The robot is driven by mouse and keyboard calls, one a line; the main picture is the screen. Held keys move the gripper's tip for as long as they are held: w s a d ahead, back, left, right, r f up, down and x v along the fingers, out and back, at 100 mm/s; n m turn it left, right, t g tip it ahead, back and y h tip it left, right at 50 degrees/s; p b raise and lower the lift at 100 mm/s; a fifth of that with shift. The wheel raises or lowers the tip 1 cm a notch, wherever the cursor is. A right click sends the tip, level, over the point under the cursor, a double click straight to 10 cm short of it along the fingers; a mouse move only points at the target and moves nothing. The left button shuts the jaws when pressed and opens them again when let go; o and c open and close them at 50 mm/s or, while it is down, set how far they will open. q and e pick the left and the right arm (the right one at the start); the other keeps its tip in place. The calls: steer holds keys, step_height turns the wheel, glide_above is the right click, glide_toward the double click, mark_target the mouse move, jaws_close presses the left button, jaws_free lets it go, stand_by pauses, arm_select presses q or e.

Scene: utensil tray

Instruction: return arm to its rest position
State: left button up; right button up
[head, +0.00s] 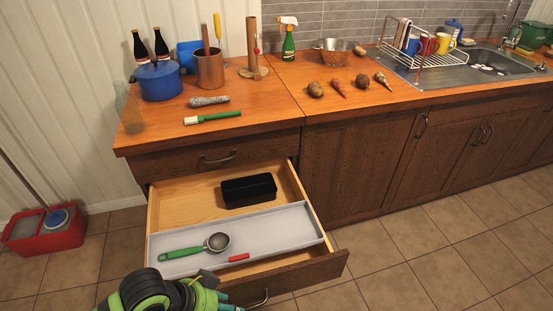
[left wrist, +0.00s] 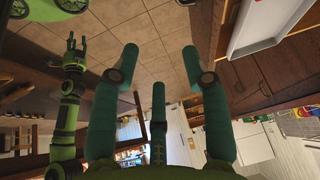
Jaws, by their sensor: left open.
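My left arm comes in at the bottom left of the head view, and its teal gripper (head: 218,298) is partly cut off by the bottom edge, in front of the open drawer. In the left wrist view the left gripper (left wrist: 160,62) has its fingers spread, with nothing between them and floor tiles beyond. A green arm of mine shows at the left of that view, and its small right gripper (left wrist: 76,42) has its fingers apart and empty. The grey utensil tray (head: 290,226) lies in the drawer, holding a green-handled scoop (head: 180,252) and a red object (head: 239,258).
The open drawer (head: 300,274) juts out close to my left gripper. A black container (head: 249,190) sits at its back. The wooden counter (head: 270,105) carries a blue pot (head: 158,82), a copper pot (head: 209,70) and vegetables. A red bucket (head: 45,232) stands on the floor at left.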

arm_select(q)
steer(key=s+a+f+n+y, duration=0.3)
steer(key=s+a+n+y, duration=0.2)
steer(key=s+a+n, duration=0.45)
step_height(320, 180, down, 22)
steer(key=d+n, duration=0.1)
steer(key=n, duration=0.1)
steer(key=s+a+f+g, duration=0.1)
steer(key=s+a+f, duration=0.1)
steer(key=s+f, duration=1.3)
steer(key=shift+s+a+m+g, duration=0.3)
steer(key=shift+s+a+m, duration=0.05)
steer(key=shift+s, duration=0.2)
arm_select(e)
steer(key=shift+w, duration=0.25)
